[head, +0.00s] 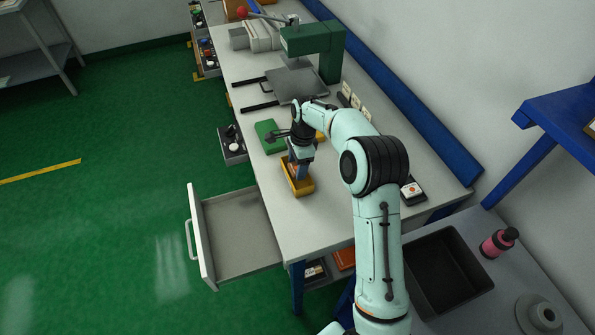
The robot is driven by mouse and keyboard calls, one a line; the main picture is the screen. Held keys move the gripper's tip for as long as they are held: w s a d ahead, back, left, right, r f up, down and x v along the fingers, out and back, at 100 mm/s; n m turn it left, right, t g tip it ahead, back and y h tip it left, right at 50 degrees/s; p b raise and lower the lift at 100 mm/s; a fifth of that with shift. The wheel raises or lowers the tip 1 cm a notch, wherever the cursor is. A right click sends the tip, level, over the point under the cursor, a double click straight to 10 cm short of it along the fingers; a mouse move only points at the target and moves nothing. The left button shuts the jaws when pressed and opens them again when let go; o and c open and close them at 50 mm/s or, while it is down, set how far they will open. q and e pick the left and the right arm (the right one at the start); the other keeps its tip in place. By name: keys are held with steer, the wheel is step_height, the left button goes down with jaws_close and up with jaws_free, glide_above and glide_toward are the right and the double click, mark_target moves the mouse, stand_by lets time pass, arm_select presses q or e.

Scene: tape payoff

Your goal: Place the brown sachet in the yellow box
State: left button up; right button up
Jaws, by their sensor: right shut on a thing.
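The yellow box (301,191) stands on the light workbench near its front edge, left of my right arm. My right gripper (299,172) points down over the box, with its fingertips at the box opening. It is shut on a small brownish thing that looks like the brown sachet (292,171). The gripper hides most of the sachet and part of the box inside, so I cannot tell whether the sachet touches the box floor. My left gripper is not in view.
A green box (269,137) lies behind the yellow box. A green press (328,55) stands farther back. An open, empty drawer (240,235) juts out at the front left. A dark bin (445,270) and a pink bottle (497,243) are at right.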

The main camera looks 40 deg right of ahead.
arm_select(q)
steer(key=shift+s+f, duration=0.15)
arm_select(e)
steer(key=shift+f, duration=1.65)
steer(key=shift+f, duration=0.15)
steer(key=o, duration=1)
steer(key=shift+o, duration=0.2)
steer(key=r, duration=0.4)
steer(key=d+r, duration=0.1)
steer(key=r, duration=0.2)
steer(key=r+p, duration=0.1)
steer(key=r, duration=0.3)
steer(key=shift+s+d+r, duration=0.15)
steer(key=shift+r, duration=0.15)
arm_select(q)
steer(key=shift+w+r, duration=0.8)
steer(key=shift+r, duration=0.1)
arm_select(e)
steer(key=shift+r, duration=0.3)
